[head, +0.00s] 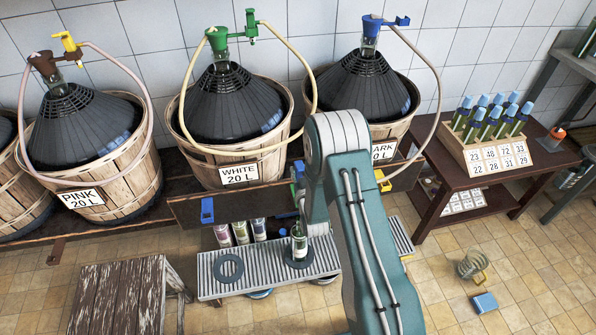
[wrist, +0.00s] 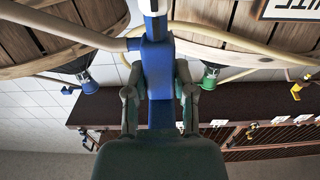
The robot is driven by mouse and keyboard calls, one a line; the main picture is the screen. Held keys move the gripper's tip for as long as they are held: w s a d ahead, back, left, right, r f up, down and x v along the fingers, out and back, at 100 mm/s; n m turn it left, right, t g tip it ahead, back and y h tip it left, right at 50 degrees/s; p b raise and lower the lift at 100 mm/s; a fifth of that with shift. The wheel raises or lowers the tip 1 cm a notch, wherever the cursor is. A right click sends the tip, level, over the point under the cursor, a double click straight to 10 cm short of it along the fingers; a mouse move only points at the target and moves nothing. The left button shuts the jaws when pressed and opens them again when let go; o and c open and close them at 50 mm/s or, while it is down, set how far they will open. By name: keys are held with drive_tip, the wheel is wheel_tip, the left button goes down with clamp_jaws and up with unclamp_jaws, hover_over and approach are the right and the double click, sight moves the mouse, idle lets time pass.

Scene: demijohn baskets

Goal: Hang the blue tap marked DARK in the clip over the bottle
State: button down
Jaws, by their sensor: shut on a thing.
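My gripper (wrist: 158,98) is shut on a blue tap (wrist: 155,62), with a finger on each side of its body. No lettering shows on it. In the head view my arm hides most of the gripper. An open green bottle (head: 299,242) stands upright on the grey slatted tray (head: 222,287). The clip over it is largely hidden by my arm, and I cannot tell whether the tap touches it. The DARK basket (head: 399,132) stands behind my arm, its label partly covered.
A dark rail (head: 246,205) carries a blue piece (head: 207,210) at left; a yellow piece (head: 383,180) is right of my arm. WHITE (head: 283,160) and PINK (head: 135,165) baskets have looping hoses. A side table (head: 470,180) bears a bottle rack (head: 490,155).

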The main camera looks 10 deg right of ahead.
drive_tip(key=shift+d+f, duration=0.25)
drive_tip(key=shift+f, duration=0.3)
drive_tip(key=shift+d+f, duration=0.2)
drive_tip(key=shift+f, duration=0.3)
drive_tip(key=shift+a+f, duration=0.2)
drive_tip(key=shift+f, duration=0.6)
drive_tip(key=shift+a+f, duration=0.15)
drive_tip(key=shift+f, duration=0.6)
drive_tip(key=shift+d+f, duration=0.15)
drive_tip(key=shift+f, duration=0.05)
wheel_tip(320, 180, down, 7)
idle(2.5)
drive_tip(key=shift+c, duration=1.9)
unclamp_jaws()
drive_tip(key=shift+s+r, duration=0.1)
drive_tip(key=s, duration=1.2)
